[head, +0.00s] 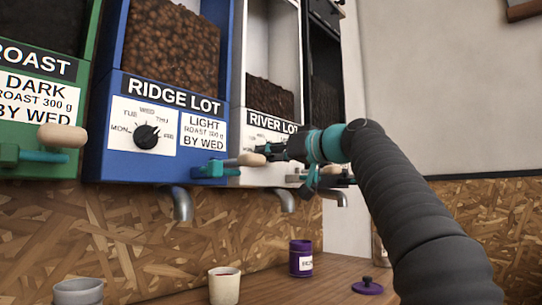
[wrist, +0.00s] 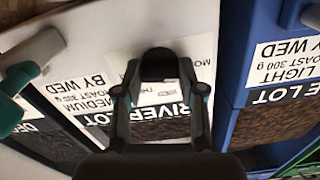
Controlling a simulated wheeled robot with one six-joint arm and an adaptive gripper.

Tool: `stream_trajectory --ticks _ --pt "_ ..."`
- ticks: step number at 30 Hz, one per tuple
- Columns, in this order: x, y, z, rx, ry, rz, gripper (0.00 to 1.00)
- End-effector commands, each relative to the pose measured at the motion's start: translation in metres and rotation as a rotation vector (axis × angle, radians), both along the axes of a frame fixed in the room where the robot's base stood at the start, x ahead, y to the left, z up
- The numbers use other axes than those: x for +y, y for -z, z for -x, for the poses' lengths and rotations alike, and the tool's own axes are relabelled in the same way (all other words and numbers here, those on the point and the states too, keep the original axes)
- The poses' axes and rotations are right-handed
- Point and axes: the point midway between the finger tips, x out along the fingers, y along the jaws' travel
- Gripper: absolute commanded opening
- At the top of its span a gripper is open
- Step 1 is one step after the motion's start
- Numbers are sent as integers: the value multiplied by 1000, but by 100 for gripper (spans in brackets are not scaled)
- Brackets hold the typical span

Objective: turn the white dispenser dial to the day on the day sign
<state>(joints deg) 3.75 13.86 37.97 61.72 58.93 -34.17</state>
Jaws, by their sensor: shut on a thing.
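The white dispenser (head: 262,181) is marked RIVER LOT. Its white dial plate (wrist: 158,97) lies behind my fingers in the wrist view, where the lettering is upside down. My gripper (head: 272,151) reaches its front from the right. In the wrist view my gripper (wrist: 160,66) is shut on the black dial knob. The fingers hide most of the knob, and I cannot tell which day its pointer faces. The dispenser's label (wrist: 94,88) reads MEDIUM, ROAST 300 g, BY WED and sits beside the dial plate.
A blue RIDGE LOT dispenser (head: 97,135) and a green one (head: 45,85) stand to the left, a dark one (head: 325,85) to the right. Levers with wooden handles (head: 245,160) jut out close to my gripper. Cups and a purple tin (head: 300,262) stand on the counter below.

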Motion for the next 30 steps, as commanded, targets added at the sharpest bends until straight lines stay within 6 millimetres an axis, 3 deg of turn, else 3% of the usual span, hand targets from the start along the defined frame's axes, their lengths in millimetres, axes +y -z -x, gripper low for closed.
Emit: stream_trajectory --ticks 13,14,16,30 --pt "0 0 0 -8 1 8 5" --pt "0 0 0 -8 1 8 47" --pt "0 0 0 -7 0 7 64" --pt "-8 -1 8 -5 2 6 65"
